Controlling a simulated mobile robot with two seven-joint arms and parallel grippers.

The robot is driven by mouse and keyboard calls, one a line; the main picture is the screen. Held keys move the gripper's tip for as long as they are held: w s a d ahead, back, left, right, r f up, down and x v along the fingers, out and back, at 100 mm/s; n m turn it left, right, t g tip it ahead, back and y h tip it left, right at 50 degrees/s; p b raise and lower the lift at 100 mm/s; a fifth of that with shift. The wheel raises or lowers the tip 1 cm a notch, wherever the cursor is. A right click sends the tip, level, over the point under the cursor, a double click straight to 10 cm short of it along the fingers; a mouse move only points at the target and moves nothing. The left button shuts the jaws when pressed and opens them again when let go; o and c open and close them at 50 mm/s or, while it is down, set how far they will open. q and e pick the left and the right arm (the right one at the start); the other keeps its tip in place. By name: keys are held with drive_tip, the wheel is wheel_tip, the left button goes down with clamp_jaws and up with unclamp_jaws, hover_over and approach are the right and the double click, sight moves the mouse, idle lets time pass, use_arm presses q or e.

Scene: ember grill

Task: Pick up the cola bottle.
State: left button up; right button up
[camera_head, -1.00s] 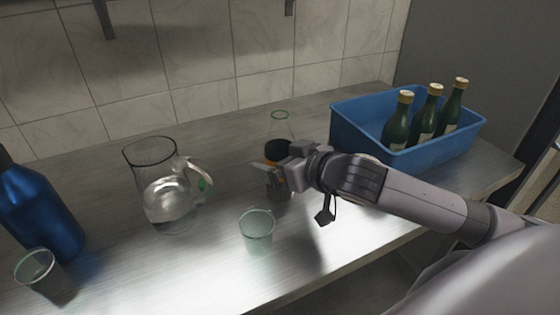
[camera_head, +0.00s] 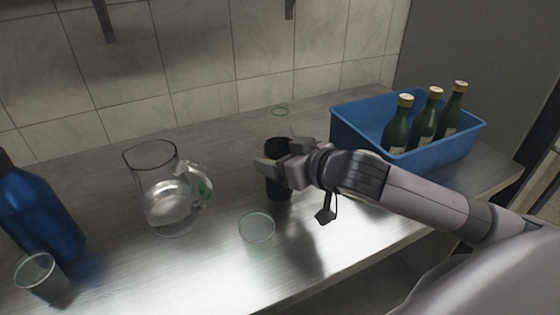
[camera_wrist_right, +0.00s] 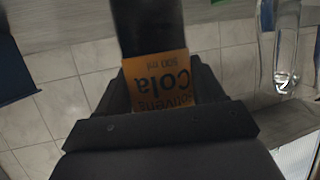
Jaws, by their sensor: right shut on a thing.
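The cola bottle (camera_head: 278,187) is dark and stands upright near the middle of the metal counter. My right gripper (camera_head: 273,170) reaches it from the right and is shut around its body. In the right wrist view the bottle (camera_wrist_right: 152,30) appears upside down, its orange "cola" label (camera_wrist_right: 157,82) between the fingers. In the head view the gripper hides part of the bottle, and I cannot tell whether its base touches the counter. My left gripper is not in view.
A glass jug (camera_head: 166,195) with water stands left of the bottle, a clear cup (camera_head: 257,231) in front. A blue crate (camera_head: 420,156) holds green bottles at right. A blue flask (camera_head: 38,212) and another cup (camera_head: 36,272) are left.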

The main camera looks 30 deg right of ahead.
wheel_tip(320, 180, up, 19)
drive_tip(key=p, duration=0.2)
drive_tip(key=shift+f+p, duration=0.15)
drive_tip(key=shift+p, duration=0.25)
idle(0.6)
